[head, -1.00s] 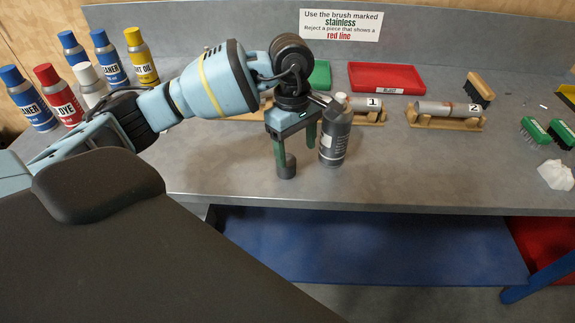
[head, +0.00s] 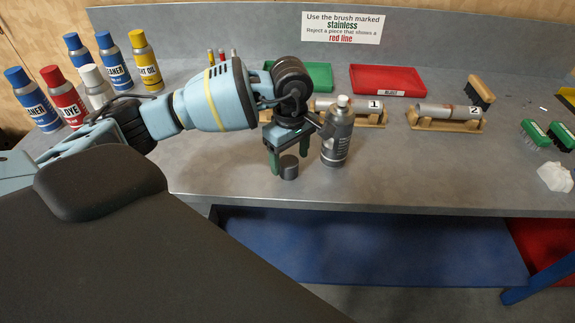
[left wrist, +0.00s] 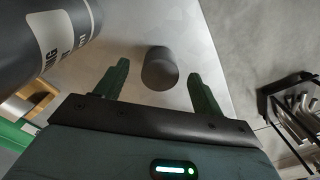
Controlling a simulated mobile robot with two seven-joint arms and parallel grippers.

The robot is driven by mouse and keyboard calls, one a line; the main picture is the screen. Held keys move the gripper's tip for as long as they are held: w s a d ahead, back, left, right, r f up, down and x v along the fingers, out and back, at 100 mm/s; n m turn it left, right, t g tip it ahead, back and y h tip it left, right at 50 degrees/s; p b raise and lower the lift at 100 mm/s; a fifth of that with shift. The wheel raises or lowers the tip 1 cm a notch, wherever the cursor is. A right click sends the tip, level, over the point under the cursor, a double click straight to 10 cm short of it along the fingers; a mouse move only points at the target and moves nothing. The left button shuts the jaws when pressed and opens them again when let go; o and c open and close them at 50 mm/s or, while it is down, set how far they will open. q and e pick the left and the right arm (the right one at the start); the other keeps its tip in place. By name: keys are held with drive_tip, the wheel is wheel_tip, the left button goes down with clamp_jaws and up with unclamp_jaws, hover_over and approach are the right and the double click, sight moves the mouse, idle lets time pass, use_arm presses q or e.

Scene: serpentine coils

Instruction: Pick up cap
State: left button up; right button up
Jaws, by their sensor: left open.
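The cap (head: 289,168) is a small dark grey cylinder standing on the grey bench, just left of a dark spray can (head: 337,135) with a light nozzle. My left gripper (head: 288,160) points down over the cap with its dark green fingers apart. In the left wrist view the cap (left wrist: 160,69) lies between the two open fingers (left wrist: 158,72), with a gap to each. The can (left wrist: 45,38) shows at the upper left there. My right gripper is not in view.
Several labelled cans stand at the left, including a red dye can (head: 65,98). Green (head: 305,75) and red (head: 388,79) trays and two wooden stands with pipes are behind. Brushes lie at the right. The bench front (head: 410,180) is clear.

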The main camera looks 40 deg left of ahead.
use_arm(q)
drive_tip(key=shift+f, duration=1.3)
drive_tip(key=shift+c, duration=0.3)
drive_tip(key=c, duration=1)
drive_tip(key=shift+r, duration=0.1)
